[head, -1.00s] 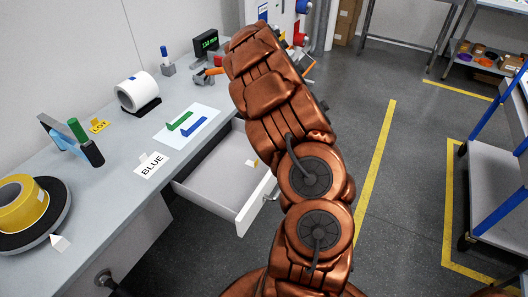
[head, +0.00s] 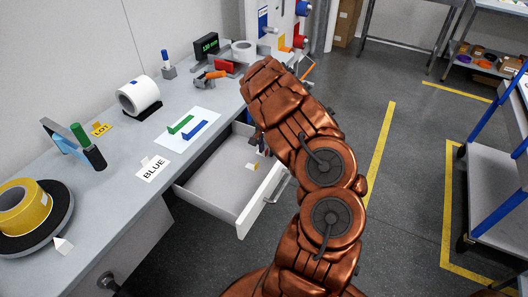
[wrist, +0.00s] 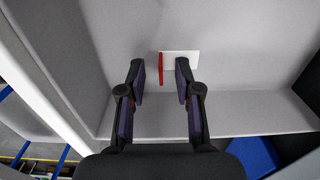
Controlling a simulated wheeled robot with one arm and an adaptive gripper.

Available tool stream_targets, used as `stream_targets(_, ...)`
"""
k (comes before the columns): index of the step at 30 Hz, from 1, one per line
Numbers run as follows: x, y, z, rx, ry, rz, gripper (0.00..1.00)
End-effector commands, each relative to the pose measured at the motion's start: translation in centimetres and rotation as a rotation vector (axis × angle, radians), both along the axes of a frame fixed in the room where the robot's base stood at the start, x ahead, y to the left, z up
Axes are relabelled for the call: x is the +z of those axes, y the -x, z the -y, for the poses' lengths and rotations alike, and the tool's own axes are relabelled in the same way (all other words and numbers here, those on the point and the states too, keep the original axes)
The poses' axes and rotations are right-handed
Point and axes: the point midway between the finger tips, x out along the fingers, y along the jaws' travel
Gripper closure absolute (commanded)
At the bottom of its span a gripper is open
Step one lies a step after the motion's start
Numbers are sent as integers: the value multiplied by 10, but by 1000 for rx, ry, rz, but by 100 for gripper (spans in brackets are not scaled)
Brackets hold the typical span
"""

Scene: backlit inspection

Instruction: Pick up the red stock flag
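In the wrist view a thin red strip, which looks like the red stock flag (wrist: 160,69), stands at the left edge of a small white card (wrist: 182,60) on a grey surface. In the head view my gripper (head: 258,142) is partly hidden behind my arm, over the open drawer (head: 212,195); the red strip cannot be made out there.
A small tan and white piece (head: 252,166) lies in the drawer. Drawer walls surround my gripper.

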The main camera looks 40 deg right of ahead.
Motion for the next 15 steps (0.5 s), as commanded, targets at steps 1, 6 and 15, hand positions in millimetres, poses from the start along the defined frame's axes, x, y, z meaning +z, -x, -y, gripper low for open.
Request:
stream_targets(1, -4, 1, 0, -1, -2, -1, 67)
stream_targets(6, -11, -1, 0, 1, -1, 2, 67)
stream_targets(15, -11, -1, 0, 1, 0, 2, 77)
